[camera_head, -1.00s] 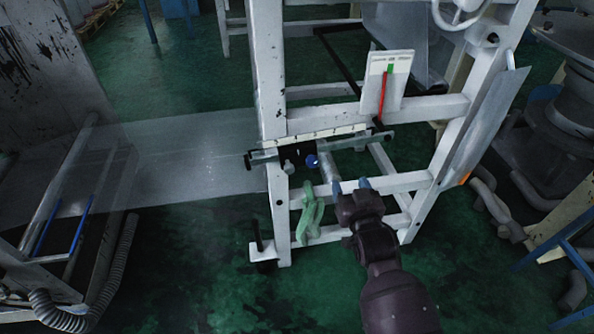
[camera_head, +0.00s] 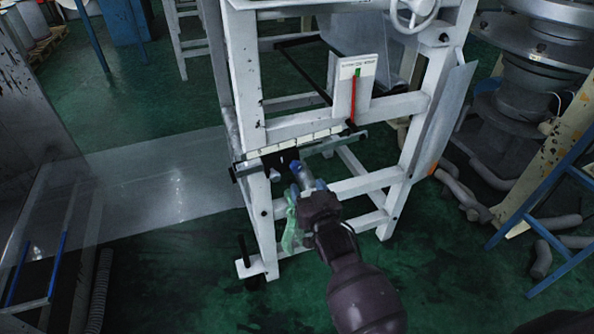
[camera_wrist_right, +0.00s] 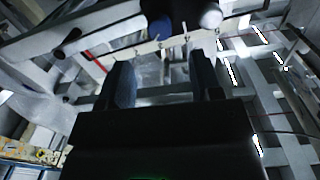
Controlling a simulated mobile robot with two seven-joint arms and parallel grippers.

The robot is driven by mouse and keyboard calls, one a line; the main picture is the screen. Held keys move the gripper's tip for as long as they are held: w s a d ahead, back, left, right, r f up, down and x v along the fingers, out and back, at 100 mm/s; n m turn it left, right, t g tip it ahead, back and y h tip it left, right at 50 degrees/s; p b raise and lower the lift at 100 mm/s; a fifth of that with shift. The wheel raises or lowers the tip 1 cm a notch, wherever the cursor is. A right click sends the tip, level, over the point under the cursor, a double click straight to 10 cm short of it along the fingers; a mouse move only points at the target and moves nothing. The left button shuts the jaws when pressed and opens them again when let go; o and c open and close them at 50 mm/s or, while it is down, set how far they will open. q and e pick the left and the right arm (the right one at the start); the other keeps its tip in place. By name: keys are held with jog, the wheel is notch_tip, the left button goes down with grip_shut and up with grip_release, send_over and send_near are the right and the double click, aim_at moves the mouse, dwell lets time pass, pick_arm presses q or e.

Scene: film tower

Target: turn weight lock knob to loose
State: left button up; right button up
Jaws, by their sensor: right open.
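On the white machine frame (camera_head: 240,95), below the white rail, sit two small round knobs. A grey-white knob (camera_head: 276,175) is on the left, and a small blue knob (camera_head: 295,165) is just right of it. I cannot tell which one is the weight lock knob. My right gripper (camera_head: 308,183) is open, just below and right of the blue knob. In the right wrist view its fingers (camera_wrist_right: 162,85) stand apart with nothing between them. A dark blue cylinder (camera_wrist_right: 156,12) and a pale round knob (camera_wrist_right: 210,17) lie beyond the fingertips. My left gripper is not in view.
A green cloth (camera_head: 289,235) hangs on the lower frame, partly behind my right gripper. A white gauge plate (camera_head: 356,82) with a red strip stands above the rail. A clear film sheet (camera_head: 165,180) runs left. Green floor (camera_head: 210,300) is free in front.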

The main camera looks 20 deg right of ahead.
aim_at(297, 169)
jog(key=w, duration=0.6)
jog(key=shift+f+b, duration=0.1)
jog(key=shift+b, duration=0.3)
jog(key=shift+w, duration=0.8)
jog(key=c, duration=0.9)
